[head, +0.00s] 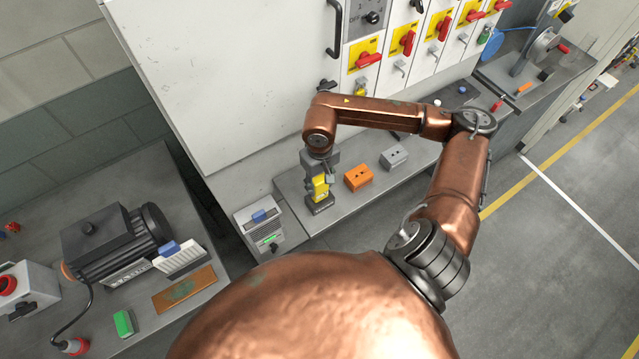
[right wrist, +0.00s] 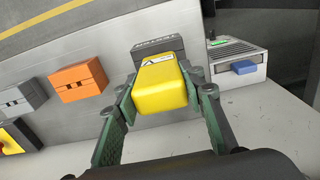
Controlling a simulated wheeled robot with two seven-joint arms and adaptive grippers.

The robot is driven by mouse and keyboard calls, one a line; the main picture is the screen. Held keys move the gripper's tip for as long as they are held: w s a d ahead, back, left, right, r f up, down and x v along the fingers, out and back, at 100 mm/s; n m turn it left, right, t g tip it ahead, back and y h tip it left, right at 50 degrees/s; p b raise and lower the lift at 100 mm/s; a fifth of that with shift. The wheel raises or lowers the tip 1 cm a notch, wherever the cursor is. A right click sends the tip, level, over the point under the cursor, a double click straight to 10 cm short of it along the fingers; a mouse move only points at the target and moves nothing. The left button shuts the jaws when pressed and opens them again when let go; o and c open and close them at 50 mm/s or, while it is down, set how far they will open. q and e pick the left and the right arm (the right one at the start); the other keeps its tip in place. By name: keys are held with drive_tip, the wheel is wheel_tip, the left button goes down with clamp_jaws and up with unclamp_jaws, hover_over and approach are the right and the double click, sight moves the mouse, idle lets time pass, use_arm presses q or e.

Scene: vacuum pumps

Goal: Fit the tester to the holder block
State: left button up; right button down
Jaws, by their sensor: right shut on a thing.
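The yellow tester (head: 320,187) is upright between the fingers of my right gripper (head: 321,175), which is shut on it. In the right wrist view the tester (right wrist: 162,90) shows its rounded yellow end and a white warning label, with a green-grey finger on each side. The dark holder block (head: 320,205) stands on the grey bench directly below the tester; part of it (right wrist: 158,45) also shows beyond the tester in the right wrist view. The tester hides where the two meet, so I cannot tell whether it is fully seated. My left gripper is out of view.
An orange block (head: 358,178) and a grey block (head: 394,157) stand on the bench to the right. A grey box with a blue tab (head: 262,232) is to the left. The cabinet (head: 240,110) rises behind. A motor pump (head: 115,240) stands on the left bench.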

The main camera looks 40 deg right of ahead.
drive_tip(key=c, duration=1.2)
unclamp_jaws()
wheel_tip(320, 180, up, 12)
drive_tip(key=shift+a, duration=0.1)
